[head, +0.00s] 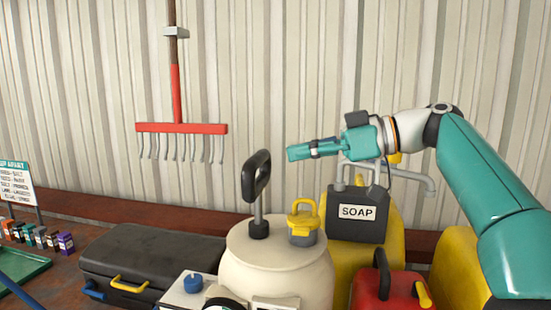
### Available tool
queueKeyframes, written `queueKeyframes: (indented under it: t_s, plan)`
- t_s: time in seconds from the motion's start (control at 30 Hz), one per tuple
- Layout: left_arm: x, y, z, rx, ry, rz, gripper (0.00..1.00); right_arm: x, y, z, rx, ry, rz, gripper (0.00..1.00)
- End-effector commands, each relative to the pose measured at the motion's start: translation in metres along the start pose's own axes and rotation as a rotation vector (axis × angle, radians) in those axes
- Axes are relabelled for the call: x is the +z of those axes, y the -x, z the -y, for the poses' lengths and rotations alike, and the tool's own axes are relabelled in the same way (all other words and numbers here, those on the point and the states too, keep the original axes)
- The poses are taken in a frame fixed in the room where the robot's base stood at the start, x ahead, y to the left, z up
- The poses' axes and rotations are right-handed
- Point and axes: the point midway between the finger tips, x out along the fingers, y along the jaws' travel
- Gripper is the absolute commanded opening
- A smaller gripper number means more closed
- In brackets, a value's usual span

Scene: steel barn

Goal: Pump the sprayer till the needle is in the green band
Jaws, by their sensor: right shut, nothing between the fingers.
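The sprayer is a cream, round-shouldered tank (280,265) at the bottom centre of the head view. Its black pump handle (257,175) stands up on a grey rod above a black collar. A yellow-handled grey cap (303,222) sits beside the rod. At the bottom edge a dark round rim (224,304) shows in front of the tank; no needle or green band can be seen. My right gripper (292,153) is shut and empty, pointing left, up and to the right of the handle, with a gap between them. My left gripper is out of view.
A black SOAP jug (357,215) stands right of the sprayer, below my right arm, before a yellow container (345,265). A red can (385,283) is at front right. A black case (145,262) lies left. A red rake (180,128) hangs on the wall.

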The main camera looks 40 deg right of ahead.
Motion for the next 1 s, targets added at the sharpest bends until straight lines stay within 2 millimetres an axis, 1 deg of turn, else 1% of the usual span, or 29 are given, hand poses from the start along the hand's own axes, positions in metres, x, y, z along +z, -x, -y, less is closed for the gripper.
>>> queueKeyframes:
  t_s: [0.03, 0.1, 0.2, 0.3, 0.43, 1.0]
  plan:
    - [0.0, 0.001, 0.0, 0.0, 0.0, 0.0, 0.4, 0.0, 0.011, -0.002, 0.006, 0.0, 0.0, 0.0]
    - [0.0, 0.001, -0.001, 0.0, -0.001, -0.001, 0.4, -0.001, 0.022, -0.001, 0.005, 0.001, -0.001, 0.0]
    - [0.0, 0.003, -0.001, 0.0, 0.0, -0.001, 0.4, -0.002, 0.034, -0.001, 0.002, 0.001, -0.003, 0.0]
    - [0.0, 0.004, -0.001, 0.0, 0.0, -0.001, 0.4, -0.002, 0.041, 0.0, 0.001, 0.002, -0.003, 0.0]
    - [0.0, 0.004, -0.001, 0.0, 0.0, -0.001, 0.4, -0.002, 0.043, 0.001, -0.002, 0.002, -0.004, 0.0]
    - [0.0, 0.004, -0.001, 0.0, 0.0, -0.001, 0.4, -0.003, 0.043, 0.001, -0.002, 0.003, -0.005, 0.0]
